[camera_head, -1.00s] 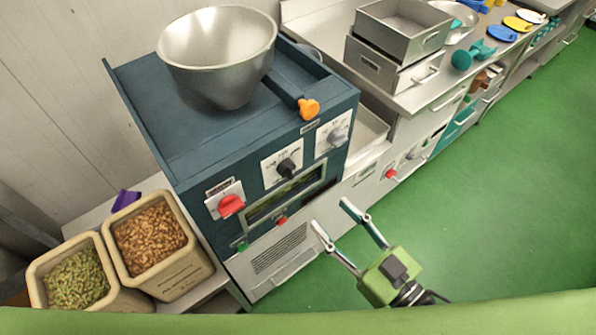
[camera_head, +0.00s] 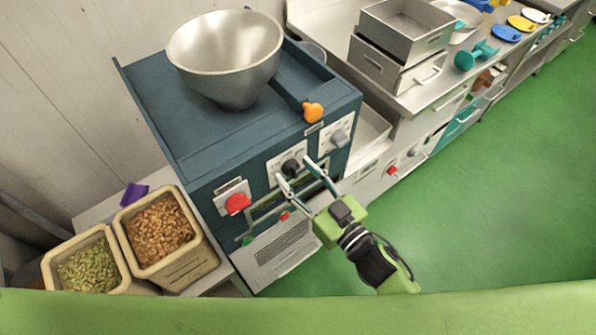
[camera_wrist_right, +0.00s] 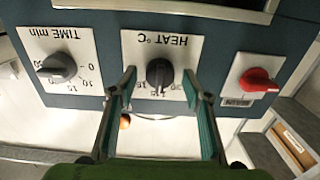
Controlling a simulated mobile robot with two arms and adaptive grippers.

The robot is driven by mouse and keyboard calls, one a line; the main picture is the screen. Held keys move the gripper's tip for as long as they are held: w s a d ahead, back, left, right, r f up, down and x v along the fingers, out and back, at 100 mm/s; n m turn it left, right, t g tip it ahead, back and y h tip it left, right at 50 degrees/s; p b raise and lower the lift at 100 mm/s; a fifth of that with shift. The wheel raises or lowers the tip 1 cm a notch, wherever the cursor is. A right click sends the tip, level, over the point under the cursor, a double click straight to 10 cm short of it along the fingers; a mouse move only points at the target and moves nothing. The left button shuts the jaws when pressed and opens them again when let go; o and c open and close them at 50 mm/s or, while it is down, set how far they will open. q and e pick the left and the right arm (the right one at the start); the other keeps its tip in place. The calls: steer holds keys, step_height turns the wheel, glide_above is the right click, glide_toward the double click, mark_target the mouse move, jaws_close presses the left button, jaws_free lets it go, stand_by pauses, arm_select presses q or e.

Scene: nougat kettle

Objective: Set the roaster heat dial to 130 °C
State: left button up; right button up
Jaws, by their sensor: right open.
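The roaster (camera_head: 205,130) is a dark blue box with dials on its front. Its heat dial (camera_head: 291,166) is a black knob on a white plate, between a red knob and a grey knob. In the right wrist view the heat dial (camera_wrist_right: 160,74) appears upside down under the label "HEAT °C". My right gripper (camera_head: 294,169) is open in front of it. In the right wrist view the fingertips (camera_wrist_right: 159,80) stand on either side of the knob; I cannot tell whether they touch it. The exact setting is unreadable. My left gripper is out of view.
A red knob (camera_head: 237,204) and a grey time knob (camera_head: 338,138) flank the heat dial. A steel bowl (camera_head: 226,50) and an orange-tipped handle (camera_head: 313,112) sit above. Two bins of nuts stand at lower left. The green floor (camera_head: 480,200) at right is clear.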

steer(key=c, duration=1.1)
steer(key=shift+n, duration=0.3)
steer(key=n, duration=0.9)
steer(key=shift+n, duration=0.3)
